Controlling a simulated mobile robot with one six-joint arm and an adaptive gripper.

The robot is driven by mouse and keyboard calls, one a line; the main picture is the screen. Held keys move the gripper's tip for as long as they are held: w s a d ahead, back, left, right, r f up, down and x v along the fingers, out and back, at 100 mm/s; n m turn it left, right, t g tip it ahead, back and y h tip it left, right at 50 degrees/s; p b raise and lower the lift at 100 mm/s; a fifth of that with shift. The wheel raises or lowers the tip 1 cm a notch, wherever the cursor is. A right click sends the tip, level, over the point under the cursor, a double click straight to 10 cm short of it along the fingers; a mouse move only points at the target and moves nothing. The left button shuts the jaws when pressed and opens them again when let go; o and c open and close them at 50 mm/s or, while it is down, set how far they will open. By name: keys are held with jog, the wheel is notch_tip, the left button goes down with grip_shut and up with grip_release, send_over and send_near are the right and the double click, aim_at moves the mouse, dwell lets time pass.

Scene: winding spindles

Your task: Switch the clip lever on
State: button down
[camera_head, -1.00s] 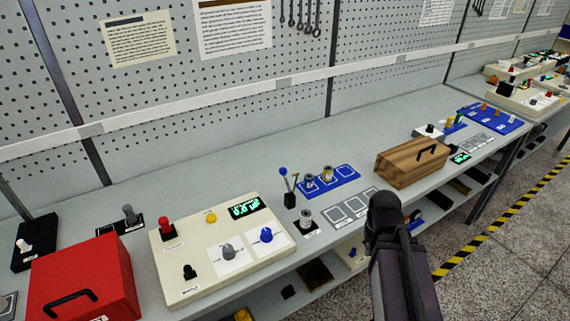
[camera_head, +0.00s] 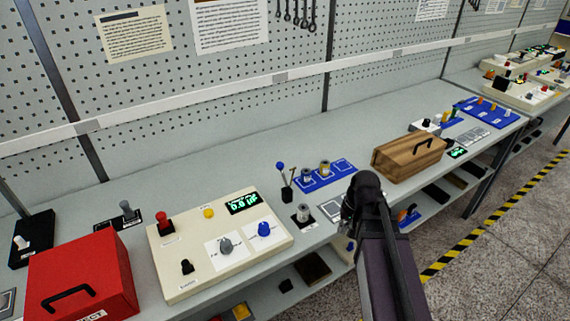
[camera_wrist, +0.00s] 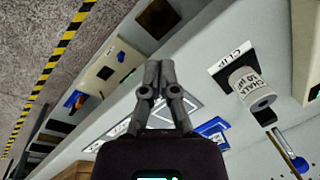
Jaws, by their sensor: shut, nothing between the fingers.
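My gripper (camera_wrist: 158,68) is shut and empty in the wrist view, above the bench's front edge. In the head view only the dark back of my arm and gripper shows; the fingertips are hidden. A "CLIP" label (camera_wrist: 231,55) lies on the bench right of my fingertips, beside a pale spool (camera_wrist: 252,90) marked chalk. The spool (camera_head: 303,213) stands on a small dark plate in the head view, left of my gripper and apart from it. I cannot make out a lever at this label. A black lever (camera_head: 187,266) stands on the cream panel; its label is unreadable.
A red box (camera_head: 80,275) stands left, a wooden box (camera_head: 408,157) right. A blue tray (camera_head: 343,172) holds spools behind.

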jog(key=w+a+y, duration=0.1)
jog(key=w+a, duration=0.1)
jog(key=w, duration=0.2)
jog(key=w+a+r+m+y, duration=0.1)
jog(key=w+a+y, duration=0.1)
jog(key=w, duration=0.2)
jog(key=w+a+r+m+y, duration=0.1)
jog(key=w+a+y, duration=0.1)
jog(key=w, duration=0.1)
jog(key=shift+w+r+b, duration=0.25)
jog(key=shift+w+b, duration=0.1)
jog(key=shift+w, duration=0.05)
jog(key=w+a+r+m+y, duration=0.1)
jog(key=w+r+y, duration=0.1)
jog(key=w, duration=0.2)
jog(key=w+a+r+m+t+y, duration=0.1)
jog(key=w+r+y, duration=0.1)
jog(key=w, duration=0.1)
jog(key=w+a+r+m+y, duration=0.1)
jog(key=w+r+y, duration=0.1)
jog(key=w+r, duration=0.1)
jog(key=shift+w+a+b, duration=0.35)
jog(key=shift+w, duration=0.5)
jog(key=shift+a+f, duration=0.1)
